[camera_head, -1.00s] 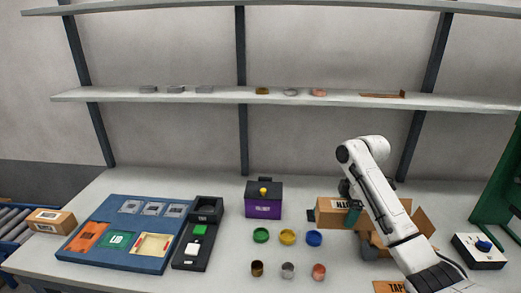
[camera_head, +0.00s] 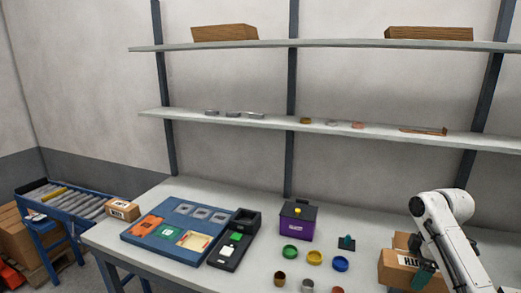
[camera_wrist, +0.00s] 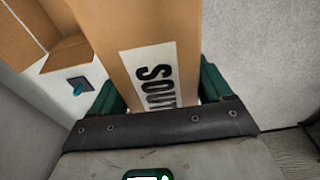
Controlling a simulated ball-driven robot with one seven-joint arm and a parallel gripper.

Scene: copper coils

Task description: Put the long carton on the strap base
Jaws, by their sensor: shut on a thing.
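The long carton (camera_head: 398,277) is brown with a white label and is at the lower right of the head view. My gripper (camera_head: 425,275) is shut on it, with green fingers at its sides. In the wrist view the carton (camera_wrist: 130,25) lies between the fingers of the gripper (camera_wrist: 160,90), its label partly readable as "SOUT". A small dark plate with a teal post (camera_head: 347,242) is left of the carton on the table; it may be the strap base. It also shows in the wrist view (camera_wrist: 79,83). My arm hides part of the carton.
An open brown box (camera_wrist: 70,55) is beside the held carton. A purple box (camera_head: 298,225), coloured rings (camera_head: 315,257) and metal cups (camera_head: 279,279) stand to the left. A blue tray (camera_head: 140,237) is farther left. Shelves (camera_head: 230,117) run above the table.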

